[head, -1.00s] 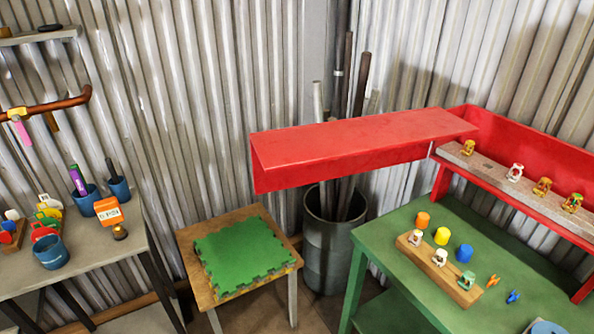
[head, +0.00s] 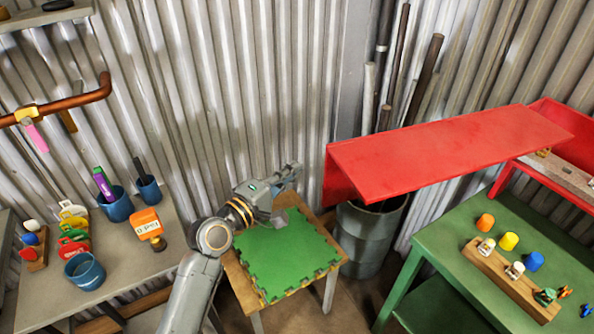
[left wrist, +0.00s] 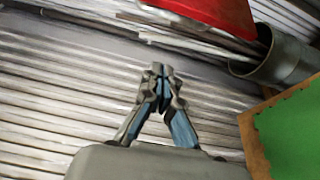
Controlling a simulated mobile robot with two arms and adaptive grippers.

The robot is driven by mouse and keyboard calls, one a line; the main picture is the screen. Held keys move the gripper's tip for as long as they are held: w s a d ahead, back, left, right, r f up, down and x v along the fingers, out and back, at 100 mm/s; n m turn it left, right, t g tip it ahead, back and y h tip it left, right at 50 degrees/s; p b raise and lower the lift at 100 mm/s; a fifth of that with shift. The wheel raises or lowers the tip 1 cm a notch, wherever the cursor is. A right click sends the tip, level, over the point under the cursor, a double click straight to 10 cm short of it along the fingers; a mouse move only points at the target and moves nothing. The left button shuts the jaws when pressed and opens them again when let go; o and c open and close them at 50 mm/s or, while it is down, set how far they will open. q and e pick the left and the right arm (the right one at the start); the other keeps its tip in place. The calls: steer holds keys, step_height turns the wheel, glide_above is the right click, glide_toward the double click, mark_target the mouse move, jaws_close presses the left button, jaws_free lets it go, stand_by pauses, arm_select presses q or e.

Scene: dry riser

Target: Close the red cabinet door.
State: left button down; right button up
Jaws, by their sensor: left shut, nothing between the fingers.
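The red cabinet door (head: 440,155) stands wide open, reaching out to the left from the red cabinet (head: 575,130) at the right edge of the head view. Part of its red surface shows at the top of the left wrist view (left wrist: 220,14). My left gripper (head: 292,172) is shut and empty, above the back of the small wooden table and left of the door's free end, apart from it. Its closed fingers also show in the left wrist view (left wrist: 160,72). My right gripper is out of view. Much of the cabinet is cut off by the picture's edge.
A grey bin (head: 368,240) holding several rods stands below the door. A green foam mat (head: 285,250) lies on the small table. A green table (head: 450,235) carries coloured pegs (head: 508,241). A grey table (head: 40,290) with cups is at left; corrugated walls stand behind.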

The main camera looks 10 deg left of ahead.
arm_select(q)
steer(key=w+d+p, duration=0.3)
steer(key=d, duration=0.3)
steer(key=shift+w+d, duration=0.25)
steer(key=shift+d, duration=0.05)
steer(key=shift+w+f, duration=0.1)
